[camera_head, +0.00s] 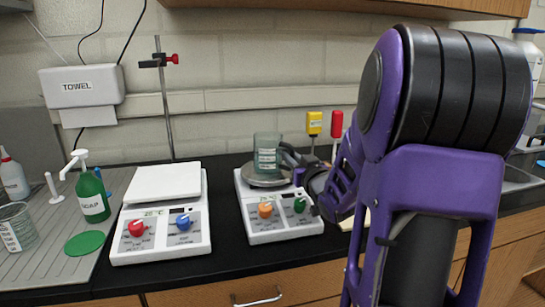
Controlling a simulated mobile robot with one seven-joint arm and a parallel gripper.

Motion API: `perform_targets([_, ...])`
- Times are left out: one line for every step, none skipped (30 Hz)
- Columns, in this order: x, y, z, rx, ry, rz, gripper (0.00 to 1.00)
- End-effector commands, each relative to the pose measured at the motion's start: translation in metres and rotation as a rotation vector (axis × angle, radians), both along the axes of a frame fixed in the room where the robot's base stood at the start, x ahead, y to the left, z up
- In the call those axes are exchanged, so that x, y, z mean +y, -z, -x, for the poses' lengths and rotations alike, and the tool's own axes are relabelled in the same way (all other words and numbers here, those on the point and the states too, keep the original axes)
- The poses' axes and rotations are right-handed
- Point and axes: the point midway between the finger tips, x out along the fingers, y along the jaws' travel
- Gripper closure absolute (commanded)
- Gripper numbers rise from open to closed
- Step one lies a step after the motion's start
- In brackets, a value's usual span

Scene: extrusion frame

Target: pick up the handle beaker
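A clear glass beaker (267,145) with white markings stands upright on the round plate of the right-hand scale (268,227). Its right side is partly behind my gripper, and I cannot make out a handle there. My gripper (290,157) is right beside the beaker, reaching in from the right. Its dark fingers are small and partly hidden, so I cannot tell whether they are open, shut or touching the glass. A second glass beaker (22,236) with a white label stands at the far left edge, partly cut off; no handle shows on it.
A white hot plate or scale (165,182) stands left of the beaker's scale. A green soap bottle (92,197) and a green disc (84,243) are on a grey mat. A clamp stand (164,95) is behind. Yellow and red-handled tools (314,123) stand near my arm.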

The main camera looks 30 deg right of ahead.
Motion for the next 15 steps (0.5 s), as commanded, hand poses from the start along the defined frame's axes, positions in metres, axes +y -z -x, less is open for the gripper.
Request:
perform_targets([0.0000, 0.0001, 0.0000, 0.000, 0.000, 0.000, 1.00])
perform_targets([0.0000, 0.0001, 0.0000, 0.000, 0.000, 0.000, 1.00])
perform_targets([0.0000, 0.0001, 0.0000, 0.000, 0.000, 0.000, 1.00])
perform_targets([0.0000, 0.0001, 0.0000, 0.000, 0.000, 0.000, 1.00])
perform_targets([0.0000, -0.0005, -0.0001, -0.001, 0.000, 0.000, 1.00])
perform_targets([0.0000, -0.0005, -0.0001, -0.001, 0.000, 0.000, 1.00])
perform_targets([0.0000, -0.0005, -0.0001, -0.001, 0.000, 0.000, 1.00])
perform_targets([0.0000, -0.0005, -0.0001, -0.001, 0.000, 0.000, 1.00])
perform_targets([0.0000, -0.0005, -0.0001, -0.001, 0.000, 0.000, 1.00])
perform_targets([0.0000, -0.0005, -0.0001, -0.001, 0.000, 0.000, 1.00])
perform_targets([0.0000, -0.0006, -0.0001, -0.001, 0.000, 0.000, 1.00])
perform_targets([0.0000, -0.0009, -0.0001, -0.001, 0.000, 0.000, 1.00])
perform_targets([0.0000, -0.0013, -0.0001, -0.001, 0.000, 0.000, 1.00])
perform_targets([-0.0001, -0.0019, -0.0002, -0.001, 0.000, 0.000, 1.00])
perform_targets([-0.0001, -0.0029, -0.0002, -0.001, 0.000, 0.001, 1.00])
